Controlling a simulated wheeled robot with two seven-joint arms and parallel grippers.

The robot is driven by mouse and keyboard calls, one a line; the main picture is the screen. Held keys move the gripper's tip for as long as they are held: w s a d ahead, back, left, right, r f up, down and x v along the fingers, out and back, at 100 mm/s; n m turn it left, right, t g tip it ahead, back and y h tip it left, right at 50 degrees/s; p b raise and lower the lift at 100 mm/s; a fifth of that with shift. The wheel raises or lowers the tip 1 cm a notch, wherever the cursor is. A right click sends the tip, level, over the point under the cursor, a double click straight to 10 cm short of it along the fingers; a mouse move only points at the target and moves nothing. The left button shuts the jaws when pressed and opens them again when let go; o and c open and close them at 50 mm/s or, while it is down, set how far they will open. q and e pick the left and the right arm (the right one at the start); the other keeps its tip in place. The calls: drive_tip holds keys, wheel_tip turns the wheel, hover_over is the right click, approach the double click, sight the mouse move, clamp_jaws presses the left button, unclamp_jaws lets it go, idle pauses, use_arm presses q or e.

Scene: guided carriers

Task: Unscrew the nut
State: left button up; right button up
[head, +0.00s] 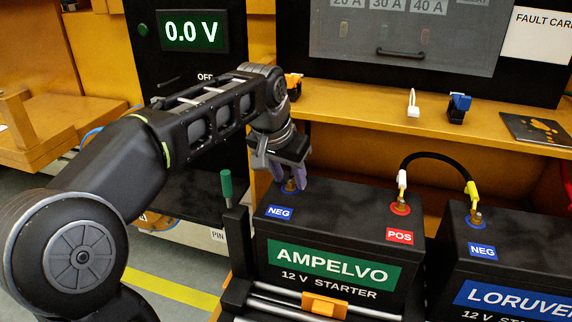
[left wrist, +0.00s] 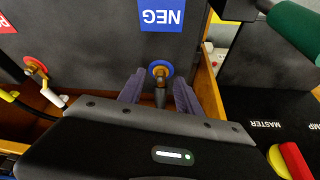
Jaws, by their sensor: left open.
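The AMPELVO battery (head: 335,262) is a black box with a green label. Its negative terminal (head: 290,187) has a blue ring, beside the blue NEG tag (head: 280,212). In the left wrist view the brass-coloured nut (left wrist: 160,73) sits within that ring, with a grey stud rising toward the camera. My left gripper (head: 288,176) points down over this terminal. Its purple fingers are open, one on each side of the stud, with visible gaps; in the head view they partly hide the nut. I cannot tell how far the fingertips reach down. My right gripper is not in view.
A black cable (head: 437,155) links the red-ringed POS terminal (head: 400,208) to the LORUVE-labelled battery (head: 515,262) at right. A green-handled lever (head: 227,188) stands left of the AMPELVO battery. A wooden shelf (head: 350,108) runs behind. The display (head: 192,31) reads 0.0 V.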

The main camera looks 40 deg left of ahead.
use_arm(q)
drive_tip(key=shift+f, duration=0.1)
drive_tip(key=shift+c, duration=0.4)
clamp_jaws()
